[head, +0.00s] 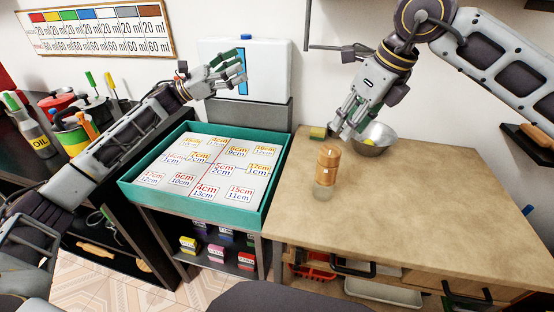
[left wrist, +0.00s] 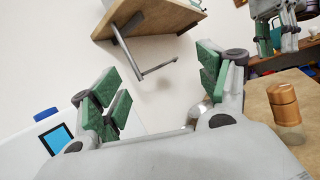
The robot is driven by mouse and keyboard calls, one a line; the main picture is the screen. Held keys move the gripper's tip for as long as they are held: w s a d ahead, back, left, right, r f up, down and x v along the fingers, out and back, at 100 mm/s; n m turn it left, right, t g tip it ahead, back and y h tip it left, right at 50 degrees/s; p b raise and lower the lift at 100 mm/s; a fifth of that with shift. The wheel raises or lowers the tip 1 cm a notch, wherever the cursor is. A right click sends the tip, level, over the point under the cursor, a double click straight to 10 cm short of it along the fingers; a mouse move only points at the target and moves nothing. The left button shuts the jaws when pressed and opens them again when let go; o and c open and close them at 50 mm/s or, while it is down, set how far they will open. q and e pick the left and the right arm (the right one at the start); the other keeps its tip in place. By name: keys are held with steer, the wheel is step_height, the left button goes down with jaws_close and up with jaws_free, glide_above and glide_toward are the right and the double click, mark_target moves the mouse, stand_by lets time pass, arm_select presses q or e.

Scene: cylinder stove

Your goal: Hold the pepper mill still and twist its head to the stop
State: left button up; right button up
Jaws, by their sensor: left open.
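The pepper mill (head: 327,168) stands upright on the wooden counter, with a copper-brown head and a clear lower body. It also shows at the right edge of the left wrist view (left wrist: 284,104). My left gripper (head: 237,72) is open and empty, raised above the teal tray and well to the left of the mill. Its spread green-padded fingers frame the left wrist view (left wrist: 160,90). My right gripper (head: 346,130) points down, above and behind the mill and apart from it. Its fingers look parted and empty in the left wrist view (left wrist: 276,45).
The teal tray (head: 250,213) of number cards is to the left. A wall bracket (head: 308,25) hangs above. The counter's right side (head: 450,200) is clear.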

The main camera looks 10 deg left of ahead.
arm_select(q)
steer(key=s+d+f+g+y, duration=0.1)
steer(key=s+d+f+g, duration=0.1)
steer(key=d+f, duration=0.3)
steer(key=s+d+f+g, duration=0.1)
steer(key=s+d+f, duration=0.15)
steer(key=f, duration=0.55)
steer(key=m+g+y, duration=0.1)
steer(key=g, duration=0.3)
glide_toward(326, 180)
steer(key=w+a+f, duration=0.2)
steer(key=a, duration=0.1)
steer(key=shift+w+a+f, duration=0.2)
steer(key=shift+w+a, duration=0.1)
steer(key=shift+d+m, duration=0.1)
steer(key=shift+m, duration=0.2)
steer(key=shift+w+d, duration=0.2)
steer(key=shift+d, duration=2.05)
steer(key=shift+w+d, duration=0.25)
steer(key=shift+d, duration=2)
steer(key=shift+w+d, duration=0.2)
steer(key=shift+d, duration=2.05)
steer(key=shift+c, duration=0.3)
